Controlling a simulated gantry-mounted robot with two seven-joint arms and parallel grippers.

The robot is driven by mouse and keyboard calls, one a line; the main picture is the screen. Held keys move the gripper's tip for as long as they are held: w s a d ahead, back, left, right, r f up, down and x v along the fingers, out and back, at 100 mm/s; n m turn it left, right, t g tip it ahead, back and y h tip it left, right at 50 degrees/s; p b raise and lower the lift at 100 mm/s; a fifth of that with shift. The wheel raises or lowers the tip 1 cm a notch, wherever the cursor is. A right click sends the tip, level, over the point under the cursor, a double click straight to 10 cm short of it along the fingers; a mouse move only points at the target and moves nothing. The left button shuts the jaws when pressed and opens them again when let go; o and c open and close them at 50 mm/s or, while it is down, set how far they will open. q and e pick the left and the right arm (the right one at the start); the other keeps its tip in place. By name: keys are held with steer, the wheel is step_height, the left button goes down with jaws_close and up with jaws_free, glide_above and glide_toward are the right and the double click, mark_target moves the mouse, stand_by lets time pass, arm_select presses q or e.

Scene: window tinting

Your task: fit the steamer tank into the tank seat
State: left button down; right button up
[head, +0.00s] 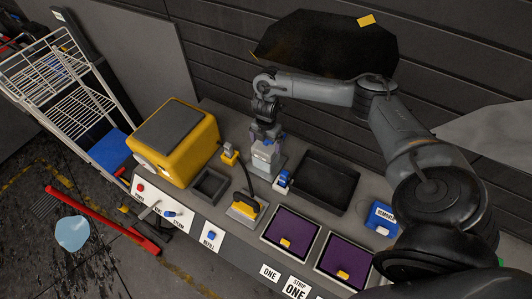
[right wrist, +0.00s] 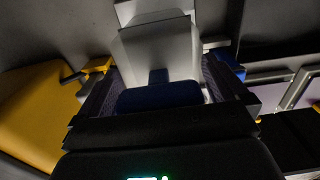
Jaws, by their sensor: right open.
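The steamer tank (head: 264,159), a pale grey box, stands on the bench to the right of the yellow steamer. My right gripper (head: 267,139) is directly over its top, pointing down. In the right wrist view the gripper (right wrist: 160,90) is open, with its fingers on either side of the tank's blue top part (right wrist: 158,97); the grey tank body (right wrist: 158,52) extends beyond. I cannot tell whether the fingers touch it. The tank seat appears to be the empty grey recessed box (head: 209,186) beside the steamer. My left gripper is not in view.
The yellow steamer (head: 174,141) stands left of the seat. A yellow-based hand tool (head: 247,205) with a dark hose stands in front of the tank. A black tray (head: 327,180) lies to the right, with two purple panels (head: 291,231) in front.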

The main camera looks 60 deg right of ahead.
steer(key=shift+c, duration=0.5)
steer(key=c, duration=1.4)
steer(key=shift+r, duration=0.1)
steer(key=shift+c, duration=0.2)
